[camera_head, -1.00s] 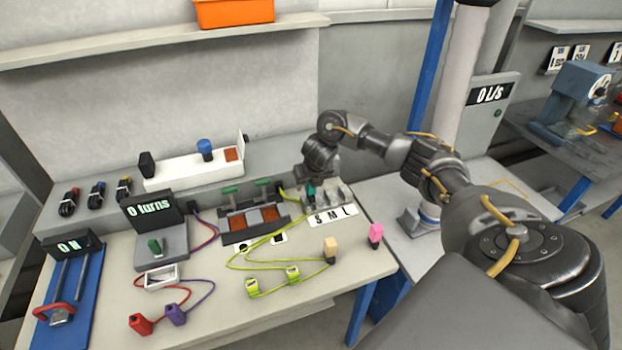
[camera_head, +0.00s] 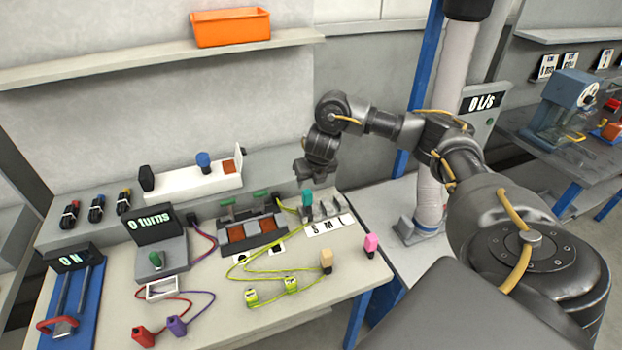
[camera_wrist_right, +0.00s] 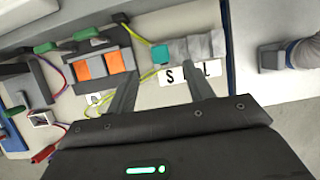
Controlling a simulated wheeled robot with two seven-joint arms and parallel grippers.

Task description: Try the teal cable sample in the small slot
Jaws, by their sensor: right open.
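The teal sample (camera_head: 307,197) stands upright at the S end of the grey slotted holder (camera_head: 329,208). It also shows behind the letter S in the right wrist view (camera_wrist_right: 160,55). How deep it sits in the slot cannot be seen. The white S M L label (camera_head: 327,227) lies in front of the holder. My right gripper (camera_head: 311,180) is above the teal sample, clear of it. In the right wrist view its two fingers (camera_wrist_right: 160,88) are apart with nothing between them. My left gripper is not in view.
A beige block (camera_head: 326,259) and a pink block (camera_head: 371,244) stand near the table's front right. Yellow-green cables (camera_head: 268,272) lie left of them. A unit with orange panels (camera_head: 250,232) is left of the holder. Open table lies around the blocks.

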